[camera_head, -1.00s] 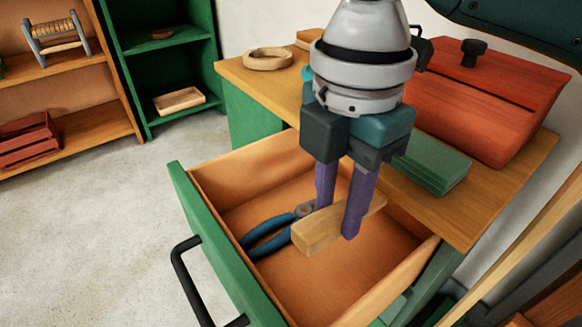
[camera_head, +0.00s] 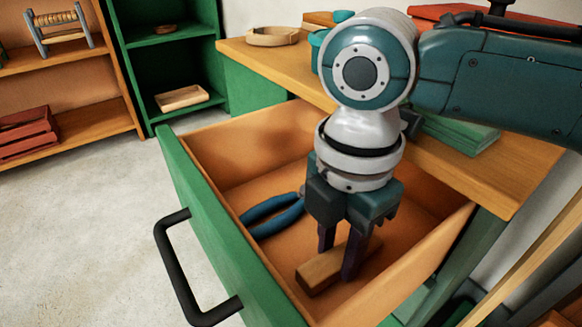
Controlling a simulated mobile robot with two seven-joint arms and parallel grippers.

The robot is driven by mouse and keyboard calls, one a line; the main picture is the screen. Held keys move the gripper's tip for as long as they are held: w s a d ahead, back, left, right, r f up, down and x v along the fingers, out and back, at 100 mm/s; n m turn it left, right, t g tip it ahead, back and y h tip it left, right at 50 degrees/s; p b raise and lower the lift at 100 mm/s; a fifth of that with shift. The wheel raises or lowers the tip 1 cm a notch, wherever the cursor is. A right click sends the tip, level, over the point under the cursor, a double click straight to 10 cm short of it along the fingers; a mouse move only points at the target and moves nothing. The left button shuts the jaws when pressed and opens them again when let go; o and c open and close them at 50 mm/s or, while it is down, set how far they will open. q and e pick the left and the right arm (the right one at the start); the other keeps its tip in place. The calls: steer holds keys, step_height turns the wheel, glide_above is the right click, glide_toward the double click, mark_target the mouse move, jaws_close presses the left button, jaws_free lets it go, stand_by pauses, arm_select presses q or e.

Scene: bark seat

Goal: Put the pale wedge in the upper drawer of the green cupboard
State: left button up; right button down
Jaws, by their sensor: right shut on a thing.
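The pale wedge (camera_head: 319,271) is low inside the open upper drawer (camera_head: 234,160) of the green cupboard (camera_head: 247,105). My right gripper (camera_head: 341,262) reaches down into the drawer and is shut on the wedge, one finger on each side. The wedge's far end is partly hidden by the fingers. I cannot tell whether its underside touches the drawer floor. My left gripper is not in view.
Blue-handled pliers (camera_head: 272,215) lie in the drawer, left of the wedge. A wooden ring (camera_head: 272,37), a green block (camera_head: 458,133) and a red box (camera_head: 440,12) are on the cupboard top. Shelves stand at the back left.

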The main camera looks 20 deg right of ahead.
mark_target(337, 257)
steer(key=shift+f, duration=0.2)
steer(key=c, duration=0.8)
jaws_free()
steer(key=shift+o, duration=1.3)
steer(key=shift+f, duration=0.15)
step_height(337, 257, up, 13)
steer(key=p, duration=0.7)
steer(key=shift+p, duration=0.4)
steer(key=shift+f, duration=0.1)
